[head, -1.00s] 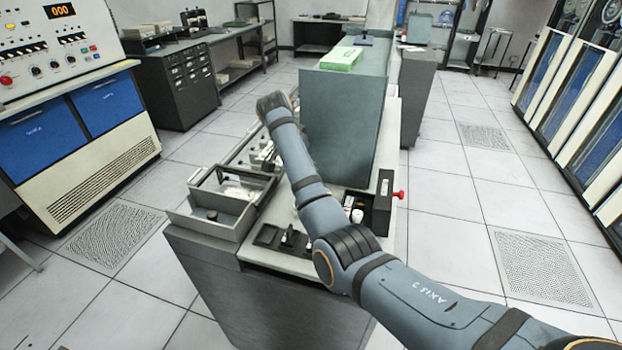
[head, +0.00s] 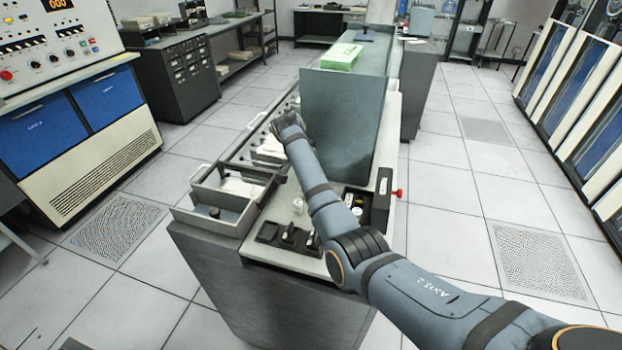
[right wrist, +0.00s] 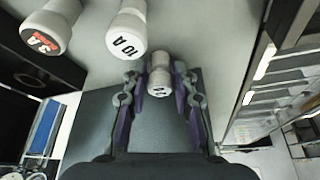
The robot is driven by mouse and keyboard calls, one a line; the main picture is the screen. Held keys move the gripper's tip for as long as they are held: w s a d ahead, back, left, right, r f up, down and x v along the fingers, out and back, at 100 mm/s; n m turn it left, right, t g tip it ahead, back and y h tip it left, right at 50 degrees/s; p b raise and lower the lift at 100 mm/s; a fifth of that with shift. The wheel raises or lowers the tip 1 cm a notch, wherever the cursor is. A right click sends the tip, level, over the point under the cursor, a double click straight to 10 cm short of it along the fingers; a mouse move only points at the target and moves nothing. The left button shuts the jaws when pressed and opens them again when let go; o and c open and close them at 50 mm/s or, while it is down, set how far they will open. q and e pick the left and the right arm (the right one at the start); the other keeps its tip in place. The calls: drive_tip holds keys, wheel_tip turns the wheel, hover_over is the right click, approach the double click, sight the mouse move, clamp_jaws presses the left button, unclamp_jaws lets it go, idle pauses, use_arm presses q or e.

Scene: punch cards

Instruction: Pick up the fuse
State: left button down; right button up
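In the right wrist view a white fuse (right wrist: 159,83) with dark marking on its end lies between the fingertips of my right gripper (right wrist: 160,82). The fingers are apart, with a narrow gap visible on the left of the fuse; I cannot tell whether the right finger touches it. Two more white fuses stand beyond, one marked 10 A (right wrist: 126,33) and one with red and black lettering (right wrist: 48,30). My left gripper is out of view.
The grey bench (head: 268,260) carries an upright grey-green cabinet (head: 345,130), an open tray (head: 222,200), a dark box with a red knob (head: 398,193) and black switches (head: 288,236). In the wrist view, a metal-framed tray (right wrist: 266,82) lies close on the right.

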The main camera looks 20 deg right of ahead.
drive_tip(key=shift+d, duration=0.1)
clamp_jaws()
